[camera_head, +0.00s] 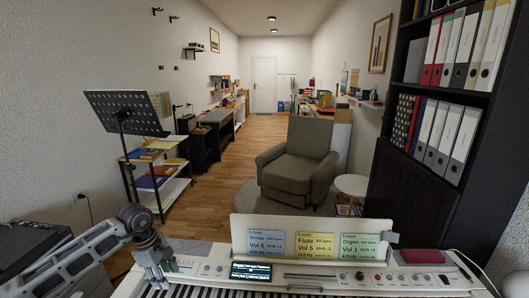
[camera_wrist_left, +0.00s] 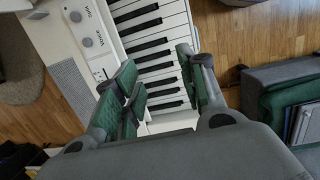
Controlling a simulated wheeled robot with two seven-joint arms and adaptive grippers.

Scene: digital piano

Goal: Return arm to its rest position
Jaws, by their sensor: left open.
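My left arm (camera_head: 75,258) comes in from the lower left in the head view. My left gripper (camera_head: 158,270) points down at the left end of the digital piano (camera_head: 215,262), above or close to its panel and keys. In the left wrist view, the left gripper (camera_wrist_left: 160,68) has its two green-padded fingers apart with nothing between them. The piano keys (camera_wrist_left: 158,30) lie beneath and beyond the fingers. I cannot tell whether the fingertips touch the keys. My right gripper is in neither view.
A music rest with blue, yellow and green cards (camera_head: 312,243) stands on the piano. A dark red object (camera_head: 422,257) lies at its right. A black music stand (camera_head: 125,112) and low shelf (camera_head: 157,178) are at left. An armchair (camera_head: 298,165) stands behind; wooden floor (camera_head: 225,165) is clear.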

